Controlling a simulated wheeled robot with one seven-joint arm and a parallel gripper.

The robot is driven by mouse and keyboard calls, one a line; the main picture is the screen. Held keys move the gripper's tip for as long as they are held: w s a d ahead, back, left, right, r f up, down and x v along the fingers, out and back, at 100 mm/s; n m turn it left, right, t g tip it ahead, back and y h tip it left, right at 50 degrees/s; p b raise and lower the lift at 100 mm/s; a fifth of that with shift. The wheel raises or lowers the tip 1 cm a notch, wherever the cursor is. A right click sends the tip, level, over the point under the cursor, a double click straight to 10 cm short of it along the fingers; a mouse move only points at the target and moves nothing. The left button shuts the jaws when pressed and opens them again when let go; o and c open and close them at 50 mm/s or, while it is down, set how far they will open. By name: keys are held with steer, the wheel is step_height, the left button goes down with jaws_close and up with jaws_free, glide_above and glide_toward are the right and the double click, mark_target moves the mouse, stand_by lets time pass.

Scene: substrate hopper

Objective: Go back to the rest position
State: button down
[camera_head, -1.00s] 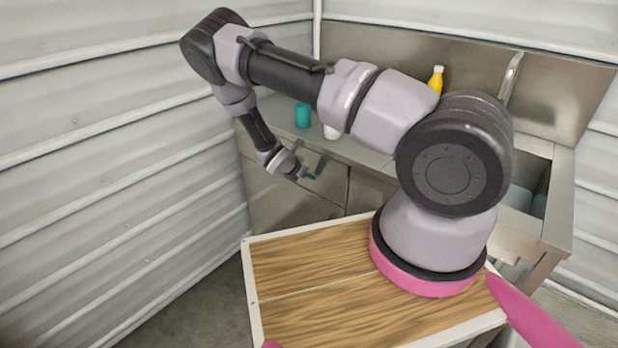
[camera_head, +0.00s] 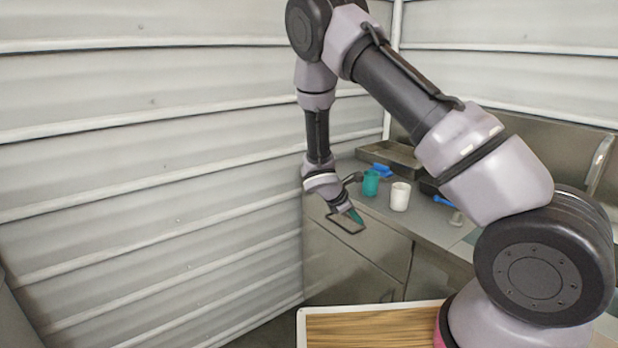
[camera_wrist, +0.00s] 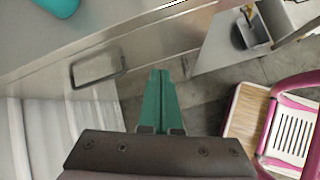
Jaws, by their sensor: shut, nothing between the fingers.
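My gripper (camera_head: 355,216) hangs at the end of my bent arm in front of the steel counter's front face, level with a dark rectangular handle. In the wrist view its green fingers (camera_wrist: 161,90) are together with nothing between them. They point down past the counter front toward the grey floor, apart from the handle (camera_wrist: 97,68) at their left.
The steel counter (camera_head: 435,230) bears a teal cup (camera_head: 371,183), a white cup (camera_head: 400,196), a grey tray (camera_head: 392,155) and blue items (camera_head: 382,170). A corrugated wall (camera_head: 150,180) stands close on the left. Grey floor (camera_wrist: 200,100) shows below my gripper.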

steer(key=s+d+r+m+g+y, duration=0.1)
steer(key=s+d+r+m+y, duration=0.2)
steer(key=r+m, duration=0.65)
steer(key=s+d+r+m+y, duration=0.1)
steer(key=s+d+r+m, duration=0.3)
steer(key=r, duration=1.1)
steer(key=s+a+r+m+t+y, duration=0.1)
steer(key=s+r+m+t+y, duration=0.3)
steer(key=s+r+m, duration=0.6)
steer(key=s+r+y, duration=0.1)
steer(key=s+r, duration=0.5)
steer(key=s, duration=0.4)
steer(key=shift+s+r, duration=0.15)
steer(key=shift+r, duration=0.2)
steer(key=shift+a+m, duration=0.1)
steer(key=shift+m, duration=0.15)
